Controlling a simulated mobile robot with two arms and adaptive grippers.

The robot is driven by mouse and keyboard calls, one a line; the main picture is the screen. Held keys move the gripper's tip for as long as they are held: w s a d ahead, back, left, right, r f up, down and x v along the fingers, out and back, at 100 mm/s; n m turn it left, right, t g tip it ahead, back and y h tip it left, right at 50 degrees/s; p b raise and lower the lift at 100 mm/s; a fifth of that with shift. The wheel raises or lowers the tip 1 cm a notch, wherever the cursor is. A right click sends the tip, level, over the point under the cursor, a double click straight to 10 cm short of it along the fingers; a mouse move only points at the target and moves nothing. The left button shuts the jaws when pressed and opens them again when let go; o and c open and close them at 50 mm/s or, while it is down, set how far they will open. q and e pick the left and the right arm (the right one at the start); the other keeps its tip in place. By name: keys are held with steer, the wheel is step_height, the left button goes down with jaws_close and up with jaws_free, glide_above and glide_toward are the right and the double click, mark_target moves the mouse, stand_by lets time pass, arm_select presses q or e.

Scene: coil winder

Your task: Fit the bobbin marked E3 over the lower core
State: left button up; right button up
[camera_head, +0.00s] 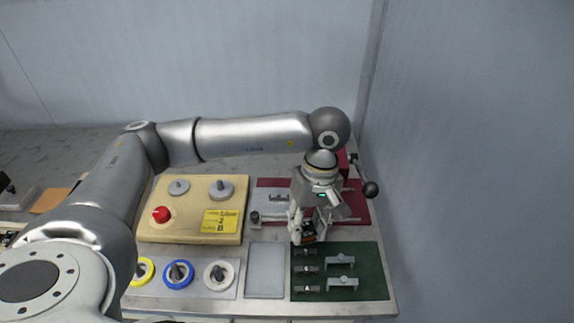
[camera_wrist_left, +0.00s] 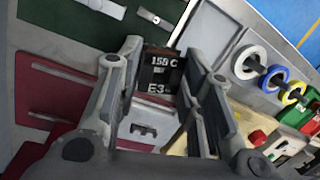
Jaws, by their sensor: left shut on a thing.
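My left gripper (camera_head: 308,234) is shut on a dark bobbin (camera_head: 309,233). In the left wrist view the bobbin (camera_wrist_left: 159,72) shows white marks "158 C" and "E3" between the two fingers (camera_wrist_left: 162,92). The gripper holds it in front of the pale fixture plate (camera_head: 267,208), near the back edge of the green mat. A small grey toothed part, seemingly the lower core (camera_head: 279,198), sits on that plate, apart from the bobbin and left of the gripper. It also shows in the left wrist view (camera_wrist_left: 144,130). My right gripper is not in view.
The green mat (camera_head: 376,262) holds several small parts, including two grey brackets (camera_head: 341,259). A dark red base (camera_head: 358,210) has a lever with a black knob (camera_head: 371,189). A beige panel (camera_head: 190,228) carries a red button (camera_head: 161,214). A pale tray (camera_head: 266,271) is empty.

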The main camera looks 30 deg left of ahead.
arm_select(q)
steer(key=w+n, duration=0.1)
steer(key=n+p, duration=0.1)
steer(key=n, duration=0.1)
steer(key=w+r+n+h, duration=0.1)
steer(key=n, duration=0.1)
steer(key=shift+w+a, duration=0.2)
steer(key=shift+w, duration=0.15)
steer(key=n+t+p, duration=0.4)
steer(key=n+p, duration=0.4)
steer(key=n, duration=1.9)
glide_above(280, 195)
steer(key=shift+s+d+f, duration=0.1)
steer(key=shift+s+f, duration=0.2)
steer(key=shift+f, duration=0.3)
steer(key=shift+a+f+n, duration=0.2)
steer(key=shift+a+n, duration=0.05)
steer(key=shift+n, duration=0.05)
steer(key=shift+f+b, duration=1.85)
steer(key=shift+f, duration=0.6)
steer(key=shift+f, duration=0.15)
